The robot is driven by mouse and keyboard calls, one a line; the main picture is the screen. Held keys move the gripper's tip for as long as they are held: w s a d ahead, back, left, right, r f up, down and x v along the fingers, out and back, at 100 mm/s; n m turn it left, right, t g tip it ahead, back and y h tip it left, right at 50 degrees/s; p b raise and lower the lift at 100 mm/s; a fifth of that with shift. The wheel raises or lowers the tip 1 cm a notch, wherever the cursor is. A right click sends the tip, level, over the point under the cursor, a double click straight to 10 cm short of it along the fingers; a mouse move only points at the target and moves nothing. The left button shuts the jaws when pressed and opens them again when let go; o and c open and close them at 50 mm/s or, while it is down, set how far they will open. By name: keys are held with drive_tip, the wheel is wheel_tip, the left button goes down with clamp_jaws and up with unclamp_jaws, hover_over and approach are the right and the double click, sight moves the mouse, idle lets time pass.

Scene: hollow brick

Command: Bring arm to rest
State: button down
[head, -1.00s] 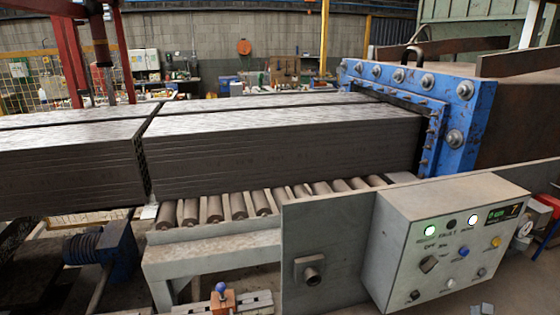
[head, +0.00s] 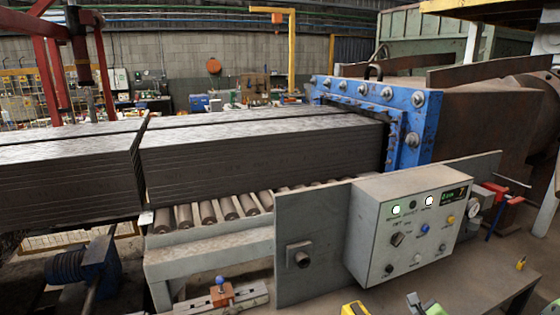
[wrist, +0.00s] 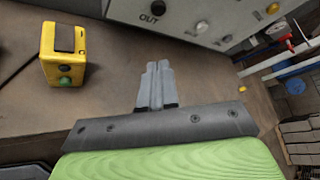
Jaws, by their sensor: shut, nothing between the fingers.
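My gripper (wrist: 157,68) shows in the wrist view, with grey fingers together and nothing between them. Its fingers point toward the brown bench top (wrist: 105,110), and I cannot tell their height above it. The grey control box (wrist: 195,14) is beyond the fingertips.
The control box (head: 408,229) stands at the right beside the roller conveyor (head: 228,208). Stacked grey slabs (head: 262,155) run into the blue bolted frame (head: 409,130).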

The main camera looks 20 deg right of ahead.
drive_tip(key=a+r+n+g+y, duration=0.2)
drive_tip(key=a+r+n+y, duration=0.15)
drive_tip(key=a+n, duration=0.75)
drive_tip(key=a+r+n+g+y, duration=0.2)
drive_tip(key=a+r+n, duration=0.45)
drive_tip(key=a, duration=0.65)
drive_tip(key=s+a+r+n+g, duration=0.1)
drive_tip(key=s+a+r+n, duration=0.1)
drive_tip(key=s+a+n, duration=0.2)
drive_tip(key=s+a+r+n+g, duration=0.1)
drive_tip(key=s+a+n, duration=0.4)
drive_tip(key=s+n, duration=0.5)
drive_tip(key=s+r, duration=0.1)
drive_tip(key=s, duration=0.5)
drive_tip(key=shift+s+r+g, duration=0.15)
drive_tip(key=shift+s+g, duration=0.05)
drive_tip(key=shift+g, duration=0.2)
